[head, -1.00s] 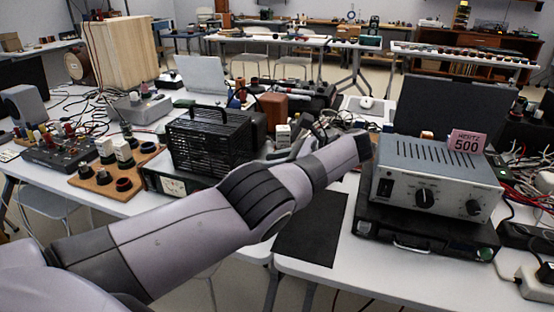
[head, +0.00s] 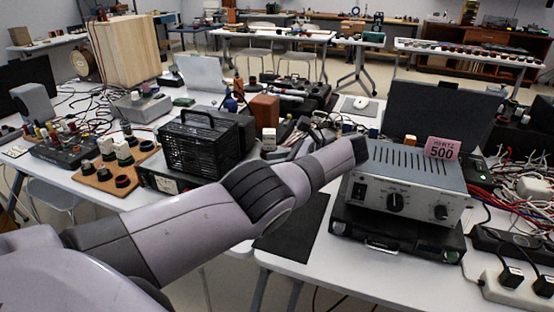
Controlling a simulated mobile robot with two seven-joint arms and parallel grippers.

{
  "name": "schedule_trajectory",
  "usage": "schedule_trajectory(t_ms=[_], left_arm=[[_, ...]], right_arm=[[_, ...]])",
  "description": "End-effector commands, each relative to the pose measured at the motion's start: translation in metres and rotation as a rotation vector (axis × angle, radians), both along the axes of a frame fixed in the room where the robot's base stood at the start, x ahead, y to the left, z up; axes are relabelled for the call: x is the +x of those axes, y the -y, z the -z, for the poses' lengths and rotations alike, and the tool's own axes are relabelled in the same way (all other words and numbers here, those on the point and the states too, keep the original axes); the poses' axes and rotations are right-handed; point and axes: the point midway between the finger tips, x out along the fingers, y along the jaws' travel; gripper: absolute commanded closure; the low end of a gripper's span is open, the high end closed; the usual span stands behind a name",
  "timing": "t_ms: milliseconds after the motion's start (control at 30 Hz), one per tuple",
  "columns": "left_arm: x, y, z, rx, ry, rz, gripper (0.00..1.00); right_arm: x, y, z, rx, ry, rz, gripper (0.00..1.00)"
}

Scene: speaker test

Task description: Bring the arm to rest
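My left arm (head: 170,230), pale lilac-grey with dark ribbed joints, comes in from the lower left. It reaches across the front table and ends in a dark joint (head: 352,152) beside the silver instrument. Grey parts show just behind the arm near the white block; they may be my wrist or gripper, but the fingers cannot be made out. No held object can be seen. My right arm and gripper are out of the picture.
A silver instrument (head: 420,190) with a pink "HERTZ 500" card (head: 442,148) stands on a black case (head: 385,232) close right of the arm. A black ribbed box (head: 190,148) stands behind the arm. A dark mat (head: 292,230) lies bare below it. Cables and sockets crowd the right.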

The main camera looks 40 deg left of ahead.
Motion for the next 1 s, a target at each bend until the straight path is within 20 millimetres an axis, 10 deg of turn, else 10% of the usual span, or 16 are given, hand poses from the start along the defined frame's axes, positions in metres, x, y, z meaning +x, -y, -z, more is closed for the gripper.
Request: schedule_trajectory(t_ms=[700, 1000], left_arm=[[0.0, -0.002, -0.002, 0.0, 0.0, -0.001, 0.64], [0.0, -0.002, -0.059, 0.0, 0.001, 0.0, 0.64]], right_arm=[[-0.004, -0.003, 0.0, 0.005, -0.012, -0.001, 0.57], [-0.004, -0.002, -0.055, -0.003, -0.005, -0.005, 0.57]])
